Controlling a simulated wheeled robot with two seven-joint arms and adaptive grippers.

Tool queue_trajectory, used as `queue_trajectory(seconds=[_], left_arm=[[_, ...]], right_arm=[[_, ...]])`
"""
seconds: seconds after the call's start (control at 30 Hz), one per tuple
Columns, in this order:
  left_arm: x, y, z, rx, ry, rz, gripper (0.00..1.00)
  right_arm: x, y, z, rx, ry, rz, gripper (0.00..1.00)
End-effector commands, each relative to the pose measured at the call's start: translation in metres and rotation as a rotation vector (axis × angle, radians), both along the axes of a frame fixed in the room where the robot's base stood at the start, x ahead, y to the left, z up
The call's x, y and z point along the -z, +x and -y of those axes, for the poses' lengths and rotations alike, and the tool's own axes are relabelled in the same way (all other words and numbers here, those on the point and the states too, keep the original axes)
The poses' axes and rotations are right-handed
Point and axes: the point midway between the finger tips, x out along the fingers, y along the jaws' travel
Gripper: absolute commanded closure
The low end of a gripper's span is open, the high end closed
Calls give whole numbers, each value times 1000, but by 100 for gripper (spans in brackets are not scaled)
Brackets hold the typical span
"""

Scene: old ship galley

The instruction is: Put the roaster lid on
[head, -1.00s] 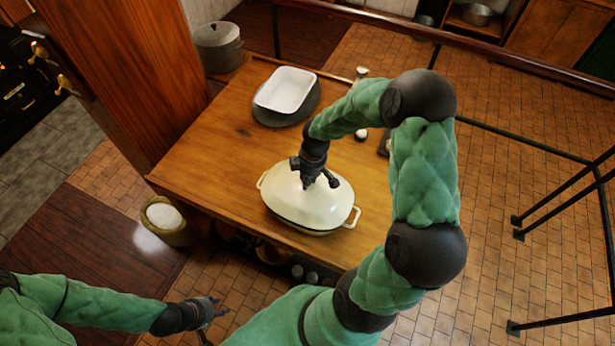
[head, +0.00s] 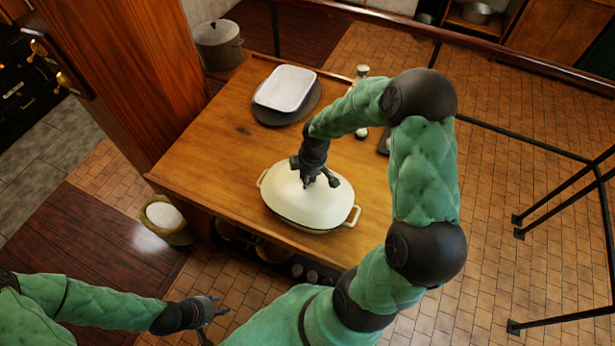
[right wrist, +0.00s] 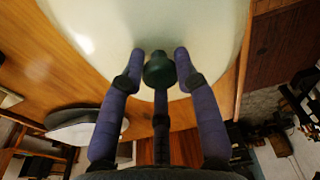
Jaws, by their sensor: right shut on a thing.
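The cream roaster lid (head: 296,196) sits over the roaster base (head: 355,216), whose handles stick out at both ends. The lid looks level and its rim appears to meet the base. My right gripper (head: 318,183) is above the lid; in the right wrist view its fingers (right wrist: 159,62) are shut around the dark lid knob (right wrist: 159,72). The lid also fills the top of the right wrist view (right wrist: 150,25). My left gripper (head: 212,318) is empty, away from the table at the lower left; its fingers look spread. The far rim contact is hidden.
The wooden table (head: 215,155) has free room left of the roaster. A white rectangular dish (head: 286,88) rests on a dark oval plate (head: 284,117) at the back. A grey pot (head: 219,45) stands behind, a sack (head: 168,219) on the floor, and small shakers (head: 361,72) at the back edge.

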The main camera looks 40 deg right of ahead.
Motion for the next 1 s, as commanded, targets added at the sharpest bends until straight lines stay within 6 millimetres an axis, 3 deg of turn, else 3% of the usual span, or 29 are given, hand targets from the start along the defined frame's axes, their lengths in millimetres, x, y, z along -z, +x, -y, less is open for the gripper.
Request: queue_trajectory(seconds=[0.87, 0.9, 1.0], left_arm=[[12, 0, 0, 0, 0, 0, 60], [12, 0, 0, 0, 0, 0, 60], [11, 0, 0, 0, 0, 0, 60]], right_arm=[[15, 1, 0, 0, -1, 2, 100], [15, 1, 1, 0, -1, 2, 66], [14, 1, 1, 0, -1, 2, 41]])
